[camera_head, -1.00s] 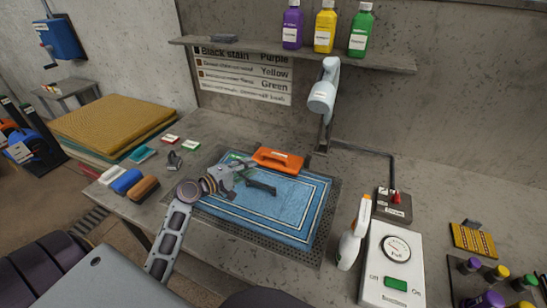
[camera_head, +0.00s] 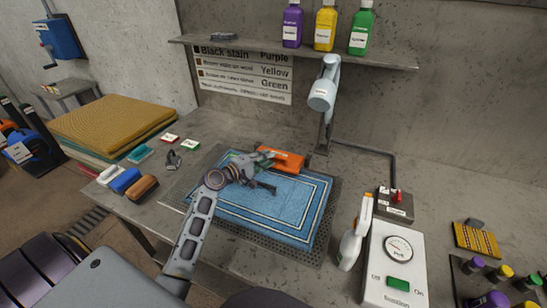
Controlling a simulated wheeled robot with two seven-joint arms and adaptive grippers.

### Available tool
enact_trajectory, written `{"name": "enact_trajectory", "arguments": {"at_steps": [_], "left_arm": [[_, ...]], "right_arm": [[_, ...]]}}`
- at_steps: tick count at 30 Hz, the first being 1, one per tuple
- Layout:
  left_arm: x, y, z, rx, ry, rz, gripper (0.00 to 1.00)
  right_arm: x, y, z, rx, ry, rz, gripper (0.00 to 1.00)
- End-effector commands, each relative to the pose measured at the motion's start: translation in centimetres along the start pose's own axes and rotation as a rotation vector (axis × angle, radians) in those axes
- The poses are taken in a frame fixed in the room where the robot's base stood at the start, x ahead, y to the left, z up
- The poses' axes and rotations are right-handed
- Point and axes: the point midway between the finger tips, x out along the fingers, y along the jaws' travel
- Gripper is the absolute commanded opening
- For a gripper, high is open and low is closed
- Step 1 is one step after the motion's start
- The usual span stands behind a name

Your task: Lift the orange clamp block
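The orange clamp block (camera_head: 289,161) lies at the far edge of the blue rug (camera_head: 296,222), around the middle of the head view. My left gripper (camera_head: 270,171) is above the rug, just left of and nearer than the block. Its two dark fingers are spread apart, with one close to the block's left end and the other lower over the rug. Nothing shows between them. The gripper covers part of the block's left end, and I cannot tell whether a finger touches it. My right gripper is not in view.
A spray bottle (camera_head: 352,238) and a white control box (camera_head: 394,265) stand right of the rug. Brushes (camera_head: 126,181) lie at the left, near a stack of folded rugs (camera_head: 112,124). A lamp-like white head (camera_head: 322,95) hangs behind the rug below the shelf (camera_head: 300,50).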

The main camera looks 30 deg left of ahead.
Motion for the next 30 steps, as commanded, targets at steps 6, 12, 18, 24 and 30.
{"name": "enact_trajectory", "arguments": {"at_steps": [6,12,18,24,30], "left_arm": [[2.0,-0.1,0.0,-0.001,0.000,0.001,0.23],[3.4,-0.1,0.0,-0.001,0.000,0.000,0.23],[4.1,0.0,0.0,-0.001,-0.001,0.000,0.23],[4.2,0.0,0.0,-0.001,-0.001,0.000,0.23],[4.2,0.0,0.0,-0.001,0.000,-0.001,0.15]], "right_arm": [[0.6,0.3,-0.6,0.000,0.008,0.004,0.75],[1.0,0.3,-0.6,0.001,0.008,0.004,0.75],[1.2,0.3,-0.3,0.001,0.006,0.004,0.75],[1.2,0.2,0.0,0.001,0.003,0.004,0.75],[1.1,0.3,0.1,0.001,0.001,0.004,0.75]]}}
